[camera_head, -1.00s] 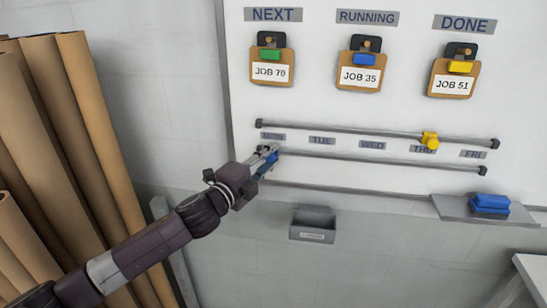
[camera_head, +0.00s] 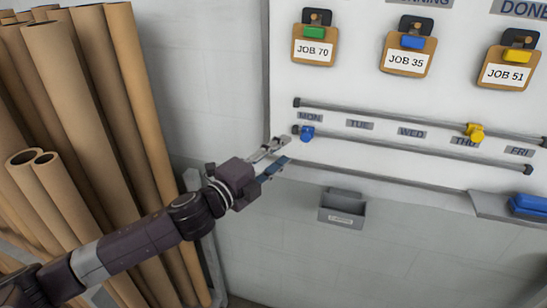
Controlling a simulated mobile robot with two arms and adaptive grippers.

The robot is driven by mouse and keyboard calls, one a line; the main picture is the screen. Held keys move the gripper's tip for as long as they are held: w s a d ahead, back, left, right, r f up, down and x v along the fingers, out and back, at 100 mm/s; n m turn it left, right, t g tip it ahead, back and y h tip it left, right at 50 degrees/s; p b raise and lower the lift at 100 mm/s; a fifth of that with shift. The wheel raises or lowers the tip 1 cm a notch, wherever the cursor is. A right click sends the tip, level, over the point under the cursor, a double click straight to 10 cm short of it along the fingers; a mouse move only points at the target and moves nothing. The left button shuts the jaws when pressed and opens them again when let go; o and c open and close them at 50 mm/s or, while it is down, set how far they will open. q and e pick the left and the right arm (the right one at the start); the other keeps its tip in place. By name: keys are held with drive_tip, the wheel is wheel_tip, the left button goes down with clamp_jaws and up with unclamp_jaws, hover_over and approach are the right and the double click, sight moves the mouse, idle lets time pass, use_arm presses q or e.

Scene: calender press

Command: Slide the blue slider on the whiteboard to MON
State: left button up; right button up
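The blue slider (camera_head: 306,133) sits on the lower rail (camera_head: 420,156) near its left end, just below the MON label (camera_head: 310,117). My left gripper (camera_head: 279,155) is open and empty, a little left of and below the blue slider, apart from it. The whiteboard (camera_head: 350,80) also carries the TUE (camera_head: 359,124), WED (camera_head: 411,132), THU and FRI (camera_head: 519,151) labels. The yellow slider (camera_head: 475,132) is on the upper rail (camera_head: 400,116) by THU. My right gripper is not in view.
Brown rolls (camera_head: 90,110) stand at the left behind my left arm. A grey bin (camera_head: 342,207) hangs on the wall below the board. Blue erasers (camera_head: 529,205) lie on a ledge at the right. Clipboards (camera_head: 409,50) hang above the rails.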

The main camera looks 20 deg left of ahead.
use_arm(q)
drive_tip(key=shift+v, duration=1.25)
